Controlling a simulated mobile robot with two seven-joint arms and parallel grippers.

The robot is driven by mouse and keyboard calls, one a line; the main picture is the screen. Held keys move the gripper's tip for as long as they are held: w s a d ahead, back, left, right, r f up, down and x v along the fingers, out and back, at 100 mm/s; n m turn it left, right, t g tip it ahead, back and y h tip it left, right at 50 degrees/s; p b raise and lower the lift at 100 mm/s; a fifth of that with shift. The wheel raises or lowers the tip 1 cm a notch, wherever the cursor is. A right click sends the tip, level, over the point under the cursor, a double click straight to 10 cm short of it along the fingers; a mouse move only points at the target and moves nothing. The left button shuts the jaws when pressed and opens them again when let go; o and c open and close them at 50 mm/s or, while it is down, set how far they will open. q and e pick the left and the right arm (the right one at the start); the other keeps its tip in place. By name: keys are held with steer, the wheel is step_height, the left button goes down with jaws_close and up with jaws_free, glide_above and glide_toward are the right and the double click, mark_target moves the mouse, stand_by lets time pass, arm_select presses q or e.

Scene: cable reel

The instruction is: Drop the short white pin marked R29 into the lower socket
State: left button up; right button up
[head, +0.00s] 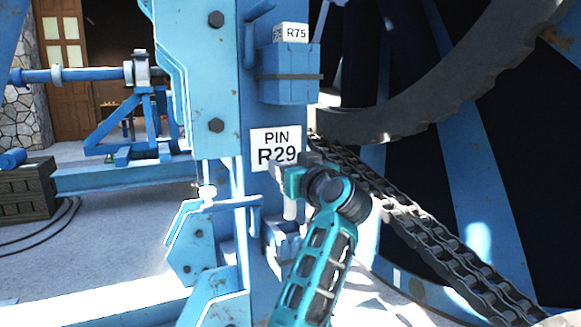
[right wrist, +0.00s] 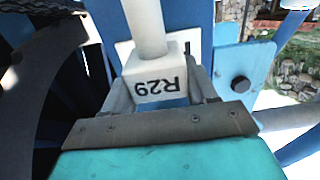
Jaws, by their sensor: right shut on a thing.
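The white pin marked R29 (head: 290,208) hangs from my right gripper (head: 290,178), its round shaft pointing down. In the right wrist view the pin's square head (right wrist: 156,85) shows its R29 label upside down, between the two fingers. The lower socket (head: 281,240) is a blue bracket on the blue post, below the pin's shaft and partly hidden by my arm. The pin's tip looks above it and apart from it; the exact alignment cannot be told. My left gripper is not in view.
A sign PIN R29 (head: 275,142) is on the post behind my gripper. Above it, a pin marked R75 (head: 293,33) stands in the upper blue socket (head: 288,88). A heavy chain (head: 400,210) and the large reel wheel (head: 430,85) are close on the right.

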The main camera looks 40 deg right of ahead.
mark_target(292, 215)
steer(key=shift+f+b, duration=0.85)
steer(key=shift+f, duration=0.45)
steer(key=shift+f, duration=0.1)
stand_by(0.3)
steer(key=shift+f+b, duration=0.3)
steer(key=shift+f, duration=0.25)
steer(key=shift+f+b, duration=1.7)
steer(key=shift+f, duration=0.9)
steer(key=shift+f, duration=0.15)
steer(key=shift+f, duration=0.45)
